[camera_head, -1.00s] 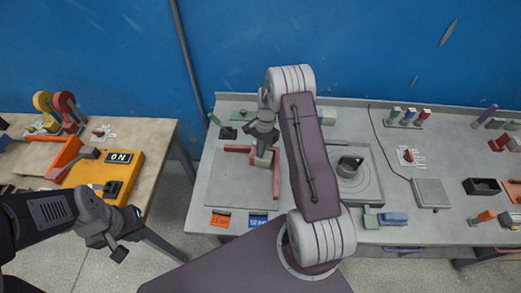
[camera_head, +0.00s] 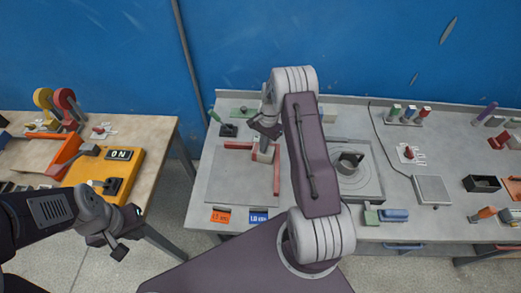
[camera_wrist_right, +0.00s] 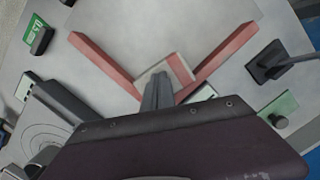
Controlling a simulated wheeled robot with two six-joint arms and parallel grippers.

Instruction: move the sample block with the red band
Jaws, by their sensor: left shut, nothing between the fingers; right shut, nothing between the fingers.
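The sample block (camera_wrist_right: 162,72) is pale grey with a red band (camera_wrist_right: 181,69) along one side. It sits in the inner corner of the red L-shaped fence (camera_wrist_right: 106,64) in the right wrist view. In the head view the block (camera_head: 266,153) shows at the fence's (camera_head: 277,178) back right corner, below my right gripper (camera_head: 264,141). The right fingers (camera_wrist_right: 157,78) are shut and empty, overlapping the block's near side in the wrist view; I cannot tell whether they touch it. My left gripper (camera_head: 119,253) is shut and empty, in front of the left table.
The grey plate (camera_head: 230,180) inside the fence is clear. A round fixture (camera_head: 350,178) stands right of my right arm. Orange (camera_head: 220,215) and blue (camera_head: 258,217) labels lie at the front edge. A yellow ON box (camera_head: 120,165) is on the left table.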

